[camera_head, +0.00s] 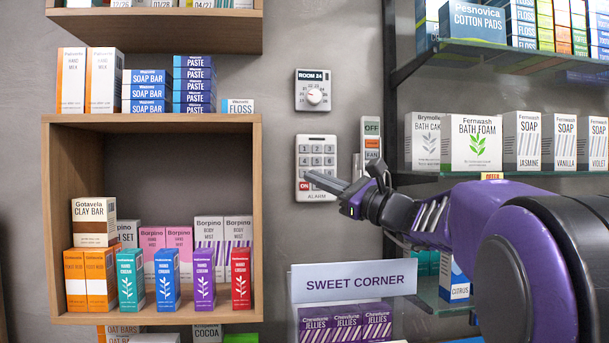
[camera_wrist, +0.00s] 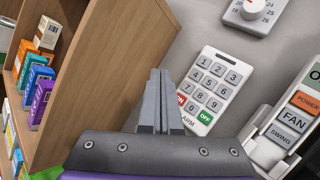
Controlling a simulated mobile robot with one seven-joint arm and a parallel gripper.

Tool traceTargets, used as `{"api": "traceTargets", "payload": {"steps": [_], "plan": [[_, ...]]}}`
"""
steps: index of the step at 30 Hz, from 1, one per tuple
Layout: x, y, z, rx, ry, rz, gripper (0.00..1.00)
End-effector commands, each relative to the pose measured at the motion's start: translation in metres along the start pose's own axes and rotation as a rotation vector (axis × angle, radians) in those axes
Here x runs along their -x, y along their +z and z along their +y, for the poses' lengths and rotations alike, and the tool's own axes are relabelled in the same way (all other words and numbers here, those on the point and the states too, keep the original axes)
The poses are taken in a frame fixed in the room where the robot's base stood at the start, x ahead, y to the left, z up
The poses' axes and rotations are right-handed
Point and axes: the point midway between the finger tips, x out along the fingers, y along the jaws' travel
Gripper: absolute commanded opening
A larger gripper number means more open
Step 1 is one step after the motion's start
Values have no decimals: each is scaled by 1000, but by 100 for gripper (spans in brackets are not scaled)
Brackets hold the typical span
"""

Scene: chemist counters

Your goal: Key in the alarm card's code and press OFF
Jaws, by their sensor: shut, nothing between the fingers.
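The alarm keypad (camera_head: 316,146) is a white panel on the grey wall with grey number keys, a red ON key and the label ALARM below. In the wrist view the keypad (camera_wrist: 219,58) shows keys 1 to 9, 0, the red ON key (camera_wrist: 181,99) and the green OFF key (camera_wrist: 206,117). My gripper (camera_head: 308,175) is shut and empty, its fingertips in front of the keypad's lower part, covering some of it. In the wrist view my gripper (camera_wrist: 160,73) points up beside the keypad's left edge. I cannot tell whether it touches. I see no alarm card.
A ROOM 24 dial (camera_head: 313,90) is above the keypad. A fan remote (camera_head: 371,129) hangs in a holder to the right. A wooden shelf (camera_head: 256,215) with boxes stands left. Glass shelves (camera_head: 480,174) are right, and a SWEET CORNER sign (camera_head: 354,283) is below.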

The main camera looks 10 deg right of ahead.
Motion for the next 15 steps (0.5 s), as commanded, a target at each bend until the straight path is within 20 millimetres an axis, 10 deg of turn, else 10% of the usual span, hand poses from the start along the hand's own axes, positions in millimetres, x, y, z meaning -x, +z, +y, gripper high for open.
{"api": "traceTargets", "payload": {"steps": [15], "plan": [[-41,-29,-30,-1,1,2,0]]}}
